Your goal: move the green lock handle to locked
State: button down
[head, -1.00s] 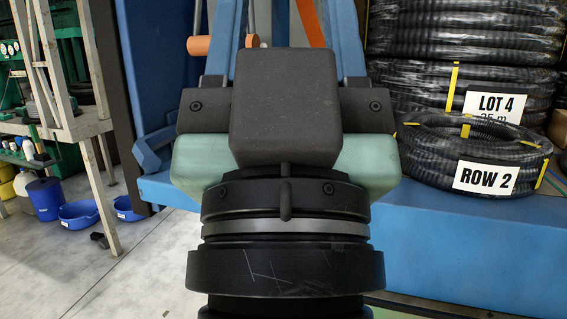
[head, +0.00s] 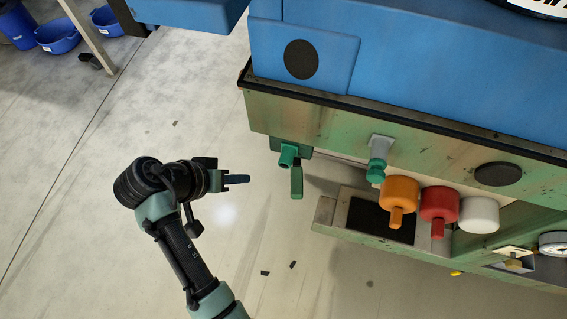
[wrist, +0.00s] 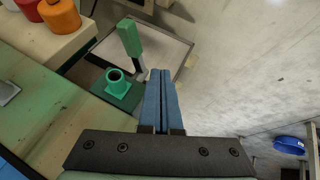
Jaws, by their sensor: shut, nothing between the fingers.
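The green lock handle (head: 296,180) hangs downward at the left end of the worn green machine front in the head view. Beside its upper end a short green round tube (head: 287,154) sticks out of a green plate. In the wrist view the handle (wrist: 130,38) shows above the plate and the open-ended tube (wrist: 117,78), left of my fingers. My gripper (head: 243,179) is shut and empty, with blue fingers pointing at the handle from its left, a gap apart. The closed fingertips (wrist: 160,74) also show in the wrist view.
Right of the handle are a grey bracket with a teal end (head: 377,160) and orange (head: 398,192), red (head: 439,203) and white (head: 479,214) knobs. A green-edged box (head: 325,213) juts out below. Open concrete floor lies left of my arm.

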aim_at(297, 164)
jog(key=w+d+f+p, duration=0.2)
jog(key=d+f, duration=0.6)
jog(key=shift+w+d+f, duration=0.2)
jog(key=shift+w+d, duration=0.1)
jog(key=shift+d, duration=0.15)
